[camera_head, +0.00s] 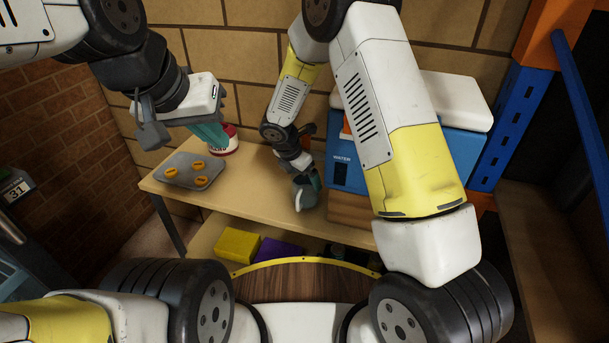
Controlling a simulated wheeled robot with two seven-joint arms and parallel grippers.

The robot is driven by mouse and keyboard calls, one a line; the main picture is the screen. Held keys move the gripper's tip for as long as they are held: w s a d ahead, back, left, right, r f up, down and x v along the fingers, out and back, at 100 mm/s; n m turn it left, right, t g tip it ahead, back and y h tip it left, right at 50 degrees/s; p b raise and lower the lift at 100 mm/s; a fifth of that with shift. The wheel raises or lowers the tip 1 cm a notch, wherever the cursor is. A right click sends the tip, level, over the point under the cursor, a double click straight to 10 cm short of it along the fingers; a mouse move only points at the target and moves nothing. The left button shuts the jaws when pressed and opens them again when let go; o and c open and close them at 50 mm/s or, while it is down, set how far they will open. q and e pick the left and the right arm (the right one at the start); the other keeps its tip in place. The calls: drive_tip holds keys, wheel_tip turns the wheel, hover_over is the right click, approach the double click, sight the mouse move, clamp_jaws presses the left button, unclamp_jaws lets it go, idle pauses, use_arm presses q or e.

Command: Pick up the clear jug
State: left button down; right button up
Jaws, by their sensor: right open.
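A small grey-teal vessel with a pale handle, which looks like the jug (308,193), stands on the wooden table near its front edge, left of the blue box. My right gripper (297,165) is open just above and behind it, pointing down; its fingers are small and partly hidden, and I cannot tell whether they touch the jug. My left gripper (180,132) is over the table's left part, with its grey fingers spread apart. A teal object (211,134) shows below its right side; I cannot tell its shape.
A grey tray (186,183) with several orange discs lies on the table (250,190) at left. A red-and-white item (229,140) stands behind it. A blue water box (345,172) is at right. Yellow (237,245) and purple (279,249) boxes sit on the lower shelf.

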drive_tip(key=c, duration=1.8)
drive_tip(key=shift+c, duration=0.7)
drive_tip(key=shift+r, duration=0.15)
